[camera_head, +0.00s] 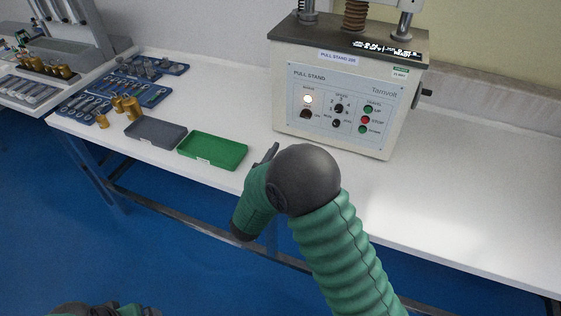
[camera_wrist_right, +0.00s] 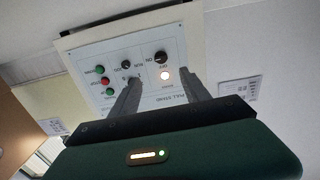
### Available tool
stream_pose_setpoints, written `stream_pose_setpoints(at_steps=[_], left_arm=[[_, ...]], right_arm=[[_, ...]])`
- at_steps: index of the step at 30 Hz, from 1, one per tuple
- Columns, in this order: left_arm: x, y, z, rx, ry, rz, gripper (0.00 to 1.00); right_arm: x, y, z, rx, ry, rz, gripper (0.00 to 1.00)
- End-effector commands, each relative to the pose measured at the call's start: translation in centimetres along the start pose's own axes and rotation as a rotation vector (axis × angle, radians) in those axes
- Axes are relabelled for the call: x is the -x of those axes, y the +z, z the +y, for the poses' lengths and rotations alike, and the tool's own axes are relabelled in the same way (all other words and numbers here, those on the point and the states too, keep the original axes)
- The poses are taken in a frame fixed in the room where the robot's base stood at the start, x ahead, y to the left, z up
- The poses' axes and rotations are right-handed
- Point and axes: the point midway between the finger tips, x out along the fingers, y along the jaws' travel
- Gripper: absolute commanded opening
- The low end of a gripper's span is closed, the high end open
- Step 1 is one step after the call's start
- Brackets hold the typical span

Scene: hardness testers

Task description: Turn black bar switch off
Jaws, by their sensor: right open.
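The pull stand (camera_head: 345,95) is a cream box with a dark top and a front control panel. Its black bar switch (camera_head: 306,114) sits at the panel's lower left, below a lit white lamp (camera_head: 308,99). In the right wrist view the panel is upside down, with the switch (camera_wrist_right: 161,57) above the lamp (camera_wrist_right: 165,74). My right gripper (camera_wrist_right: 161,76) is open and empty, its fingers pointing at the panel, apart from the switch. In the head view my wrist mostly hides it; one dark finger (camera_head: 272,152) shows. My left gripper is out of view.
The panel also has two black knobs (camera_head: 339,108) and green and red buttons (camera_head: 365,120). Green (camera_head: 213,150) and grey (camera_head: 155,132) trays, brass weights (camera_head: 132,108) and blue tool trays (camera_head: 150,93) lie left on the white table. The table is clear at right.

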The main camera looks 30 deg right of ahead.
Motion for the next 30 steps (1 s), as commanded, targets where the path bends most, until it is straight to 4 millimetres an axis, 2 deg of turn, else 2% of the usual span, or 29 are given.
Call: stream_pose_setpoints(at_steps=[13, 30], left_arm=[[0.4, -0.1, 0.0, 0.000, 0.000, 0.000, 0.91], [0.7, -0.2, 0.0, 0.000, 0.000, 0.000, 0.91]], right_arm=[[3.6, 0.0, 0.0, 0.000, -0.001, 0.000, 0.55], [3.7, 0.1, 0.0, 0.000, 0.000, 0.000, 0.55]])
